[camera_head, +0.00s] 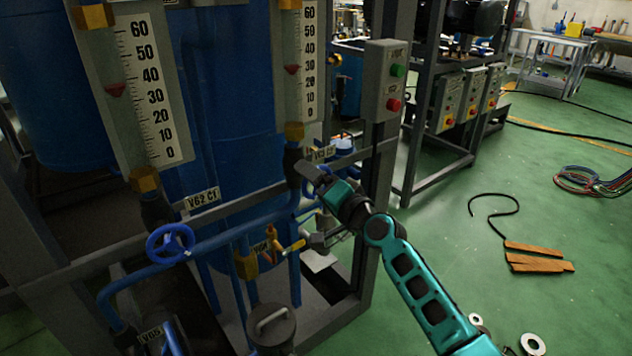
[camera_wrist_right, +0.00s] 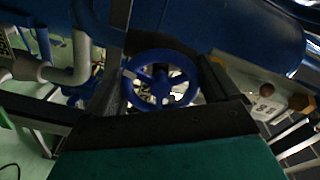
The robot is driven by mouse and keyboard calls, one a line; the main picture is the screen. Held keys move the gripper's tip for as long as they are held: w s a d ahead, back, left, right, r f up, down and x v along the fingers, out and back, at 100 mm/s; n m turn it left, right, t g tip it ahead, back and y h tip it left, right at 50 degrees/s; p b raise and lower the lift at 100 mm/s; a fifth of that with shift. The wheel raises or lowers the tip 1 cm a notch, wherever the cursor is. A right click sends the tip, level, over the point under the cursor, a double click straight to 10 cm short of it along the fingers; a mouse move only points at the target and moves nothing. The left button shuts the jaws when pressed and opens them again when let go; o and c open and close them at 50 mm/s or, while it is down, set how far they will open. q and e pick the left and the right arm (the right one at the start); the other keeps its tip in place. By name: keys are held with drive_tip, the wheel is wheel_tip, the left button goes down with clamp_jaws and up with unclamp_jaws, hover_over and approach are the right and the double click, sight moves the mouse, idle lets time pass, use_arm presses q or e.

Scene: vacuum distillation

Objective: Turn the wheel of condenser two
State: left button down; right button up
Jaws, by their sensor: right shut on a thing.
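A blue handwheel (camera_wrist_right: 161,82) sits between the two dark fingers of my right gripper (camera_wrist_right: 165,88) in the right wrist view. The fingers are shut on its rim from both sides. In the head view my right gripper (camera_head: 312,178) reaches the pipe frame just below a small tag (camera_head: 320,154) that seems to end in C2. The gripped wheel is mostly hidden there by the gripper. Another blue handwheel (camera_head: 170,243) stands free at the left, under the tag V62 C1 (camera_head: 202,199). My left gripper is not in view.
Two scaled flow meters (camera_head: 148,85) (camera_head: 296,62) stand on the frame before blue tanks. A grey button box (camera_head: 386,82) is on the post above my right arm. Yellow-handled valves (camera_head: 294,246) sit below. Green floor (camera_head: 450,260) at the right is mostly free, with wooden pieces (camera_head: 538,258).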

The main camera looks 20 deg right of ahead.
drive_tip(key=shift+f, duration=0.1)
idle(0.5)
drive_tip(key=o, duration=0.8)
drive_tip(key=shift+s, duration=0.15)
drive_tip(key=v, duration=1.2)
drive_tip(key=shift+s+d, duration=0.15)
drive_tip(key=shift+s, duration=0.2)
drive_tip(key=s+a+f+n+g+h, duration=0.1)
drive_tip(key=s+f+n+g, duration=0.1)
drive_tip(key=s+f, duration=0.4)
drive_tip(key=s+a+f+n+g+h, duration=0.1)
drive_tip(key=s+a+f+n+g, duration=0.1)
drive_tip(key=s+f+n, duration=0.3)
drive_tip(key=s+a+f+n+g+h, duration=0.2)
drive_tip(key=s+f+n, duration=0.1)
drive_tip(key=s+f, duration=0.5)
drive_tip(key=shift+s+a+f+n, duration=0.1)
drive_tip(key=shift+s+f+n, duration=0.1)
drive_tip(key=shift+f, duration=0.65)
drive_tip(key=shift+s+f+n, duration=0.1)
drive_tip(key=shift+s+f, duration=0.1)
drive_tip(key=shift+f, duration=0.6)
